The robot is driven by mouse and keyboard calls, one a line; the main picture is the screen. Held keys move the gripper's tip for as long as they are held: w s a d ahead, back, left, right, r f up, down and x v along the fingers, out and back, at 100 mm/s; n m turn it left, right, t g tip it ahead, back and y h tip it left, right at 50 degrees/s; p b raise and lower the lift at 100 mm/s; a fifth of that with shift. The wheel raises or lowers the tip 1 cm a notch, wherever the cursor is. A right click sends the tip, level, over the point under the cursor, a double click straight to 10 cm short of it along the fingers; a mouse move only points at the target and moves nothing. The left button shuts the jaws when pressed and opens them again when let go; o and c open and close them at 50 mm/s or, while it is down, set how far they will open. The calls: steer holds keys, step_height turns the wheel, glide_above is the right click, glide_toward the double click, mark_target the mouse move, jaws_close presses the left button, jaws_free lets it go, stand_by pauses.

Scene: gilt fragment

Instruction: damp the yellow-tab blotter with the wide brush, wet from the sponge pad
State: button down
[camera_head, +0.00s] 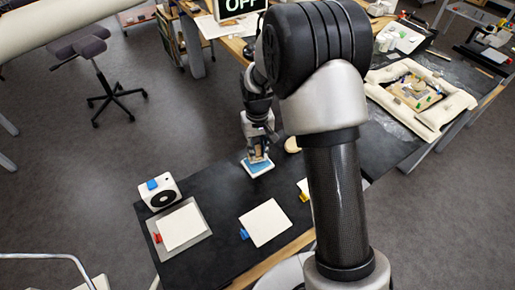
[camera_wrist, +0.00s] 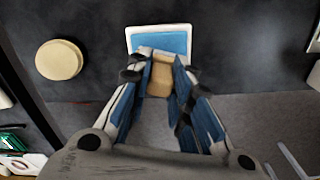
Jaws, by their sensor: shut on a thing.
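My gripper (camera_head: 258,143) is shut on the wide brush (camera_head: 260,154), whose wooden part shows between the fingers in the wrist view (camera_wrist: 160,76). The brush is at the sponge pad (camera_head: 258,168), a blue pad in a white tray, also in the wrist view (camera_wrist: 160,38). The brush's lower end overlaps the pad's near part there; I cannot tell whether it touches. The yellow-tab blotter (camera_head: 303,183) shows only as a white corner with a yellow tab (camera_head: 304,196); my arm hides the rest.
A blue-tab blotter (camera_head: 266,222) and a red-tab blotter (camera_head: 181,227) on a grey plate lie on the black table. A white device (camera_head: 159,194) stands behind the red-tab one. A round beige disc (camera_wrist: 60,60) lies beside the pad. A cushioned frame (camera_head: 448,101) lies far right.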

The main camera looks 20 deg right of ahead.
mark_target(258, 146)
steer(key=shift+r+p, duration=1.9)
steer(key=shift+r, duration=0.9)
steer(key=s+b, duration=0.1)
steer(key=s, duration=0.7)
steer(key=shift+s+r, duration=0.2)
steer(key=shift+r, duration=0.25)
